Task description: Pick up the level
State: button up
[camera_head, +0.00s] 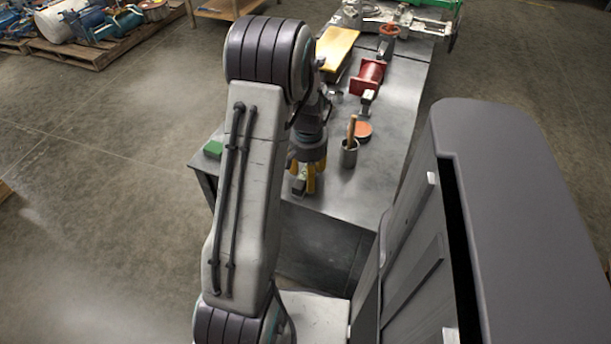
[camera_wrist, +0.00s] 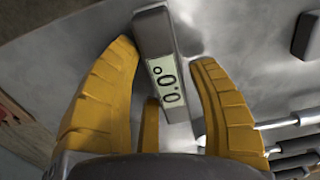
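The level is a small grey bar with a lit display reading 0.0°. In the wrist view the level (camera_wrist: 154,34) lies between the yellow fingers of my gripper (camera_wrist: 165,58), its near end running down toward the palm. A gap shows between the right finger and the level; the left fingertip is close to its other side. My gripper is open. In the head view my gripper (camera_head: 304,181) points down at the near end of the workbench, and the level (camera_head: 298,186) shows small at the fingers. Whether any finger touches it I cannot tell.
On the grey workbench (camera_head: 340,195) a metal cup (camera_head: 349,158) with a wooden handle stands right of my gripper. Behind it are an orange disc (camera_head: 363,130), a red spool (camera_head: 368,77) and a yellow-topped item (camera_head: 337,45). A green block (camera_head: 213,148) sits at the left edge.

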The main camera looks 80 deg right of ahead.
jog(key=c, duration=1)
jog(key=shift+r, duration=0.1)
